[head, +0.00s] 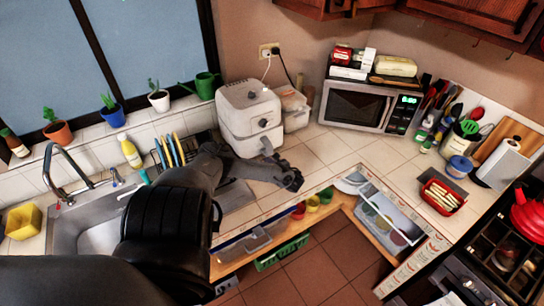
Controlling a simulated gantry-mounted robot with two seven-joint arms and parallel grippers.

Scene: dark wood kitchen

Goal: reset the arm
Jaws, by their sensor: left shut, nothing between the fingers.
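My left arm comes in from the lower left and reaches over the counter beside the sink. My left gripper (291,178) is at its end, over the counter edge in front of the white air fryer (248,115). Its fingers are together with nothing seen between them. My right gripper is not in view.
The sink (85,228) and a dish rack lie behind my arm at left. A microwave (357,107) stands in the back corner. A red basket (440,197) and a clear bin (388,215) are at right. The tiled counter (325,150) before the microwave is clear.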

